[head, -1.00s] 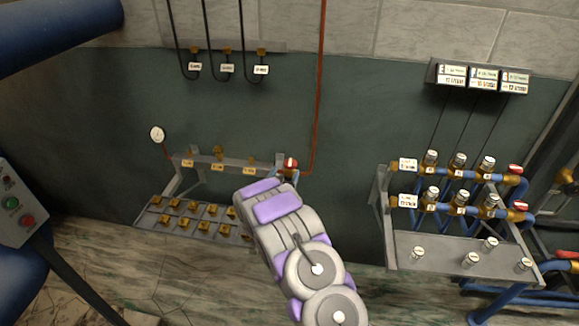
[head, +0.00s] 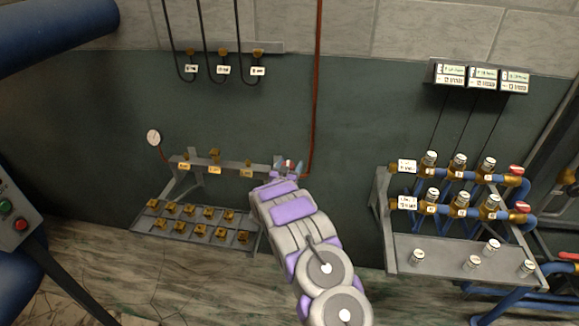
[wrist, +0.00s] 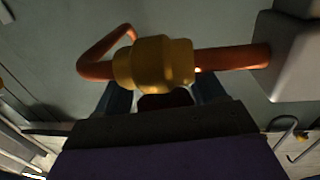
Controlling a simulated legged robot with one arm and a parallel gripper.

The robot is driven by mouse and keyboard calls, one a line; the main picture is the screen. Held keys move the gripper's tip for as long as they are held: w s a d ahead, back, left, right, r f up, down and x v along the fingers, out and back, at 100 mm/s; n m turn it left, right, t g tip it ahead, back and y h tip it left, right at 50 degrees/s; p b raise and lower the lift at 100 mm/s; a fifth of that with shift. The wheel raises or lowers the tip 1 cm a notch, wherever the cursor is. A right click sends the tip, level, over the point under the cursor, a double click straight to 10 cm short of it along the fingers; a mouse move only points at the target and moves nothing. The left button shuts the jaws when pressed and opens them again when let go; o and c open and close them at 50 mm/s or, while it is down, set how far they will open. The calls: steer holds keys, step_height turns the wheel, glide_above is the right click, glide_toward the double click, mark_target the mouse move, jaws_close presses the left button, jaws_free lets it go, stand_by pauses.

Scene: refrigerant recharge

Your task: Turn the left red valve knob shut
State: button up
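The left red valve knob (head: 288,167) sits at the right end of the left rack's pipe, by the red pipe that runs up the wall. My gripper (head: 288,168) is at this knob, with its fingers apart, one on each side. In the wrist view, the knob (wrist: 166,101) shows dark red below a brass valve body (wrist: 154,64), between the two finger tips (wrist: 163,100). Whether the fingers touch it is not clear. The knob's lower part is hidden behind my gripper.
The left rack holds a tray (head: 246,238) of brass fittings and a gauge (head: 153,138). A copper pipe (wrist: 230,59) runs from the valve to a grey block (wrist: 293,58). A right rack (head: 440,252) carries other red knobs (head: 516,169). Floor between the racks is clear.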

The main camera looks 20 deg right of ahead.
steer(key=shift+a, duration=0.2)
steer(key=c, duration=0.7)
steer(key=shift+w+a+r+p, duration=0.1)
steer(key=shift+p, duration=0.25)
steer(key=shift+m+p, duration=0.3)
steer(key=shift+p, duration=0.05)
steer(key=shift+g+h+p, duration=0.3)
steer(key=shift+g+h, duration=0.1)
steer(key=shift+h, duration=0.1)
steer(key=o, duration=0.9)
steer(key=shift+o, duration=0.2)
